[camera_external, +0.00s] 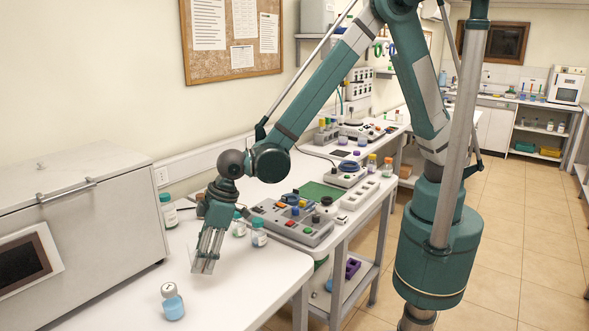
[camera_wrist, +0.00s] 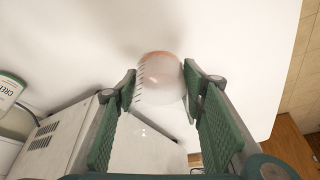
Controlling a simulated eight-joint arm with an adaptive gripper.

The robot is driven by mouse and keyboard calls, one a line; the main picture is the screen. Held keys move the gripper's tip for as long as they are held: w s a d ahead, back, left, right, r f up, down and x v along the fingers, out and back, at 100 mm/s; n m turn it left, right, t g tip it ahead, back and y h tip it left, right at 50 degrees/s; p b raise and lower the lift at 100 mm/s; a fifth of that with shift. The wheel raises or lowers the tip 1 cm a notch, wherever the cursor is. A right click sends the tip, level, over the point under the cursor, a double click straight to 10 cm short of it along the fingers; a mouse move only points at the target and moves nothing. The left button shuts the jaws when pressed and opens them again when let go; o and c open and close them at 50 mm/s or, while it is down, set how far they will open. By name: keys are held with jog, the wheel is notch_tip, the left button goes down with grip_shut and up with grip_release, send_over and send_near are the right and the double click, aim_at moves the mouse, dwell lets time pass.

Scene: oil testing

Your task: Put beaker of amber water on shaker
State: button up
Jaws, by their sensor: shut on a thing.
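My gripper (camera_external: 208,245) points down over the near white bench in the external view. It is shut on a clear glass beaker (camera_external: 205,265), which shows faintly between and below the fingers. In the wrist view my gripper (camera_wrist: 160,88) has a finger at each side of the beaker (camera_wrist: 160,75), which has dark graduation marks and an orange-amber tint near its top edge in the picture. I cannot tell whether the beaker touches the bench. I cannot identify the shaker with certainty; a low grey device (camera_external: 345,176) stands on the farther bench.
A blue-liquid bottle (camera_external: 172,302) stands on the near bench (camera_external: 240,292). Small vials (camera_external: 258,234) stand just right of my gripper. A large grey cabinet (camera_external: 100,230) is on the left. A control box (camera_external: 290,223) with coloured buttons lies on the neighbouring bench.

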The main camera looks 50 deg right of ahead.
jog(key=shift+f, duration=0.2)
jog(key=shift+f, duration=2.1)
jog(key=shift+f, duration=0.15)
jog(key=o, duration=1)
jog(key=shift+r, duration=0.3)
jog(key=shift+v, duration=5.9)
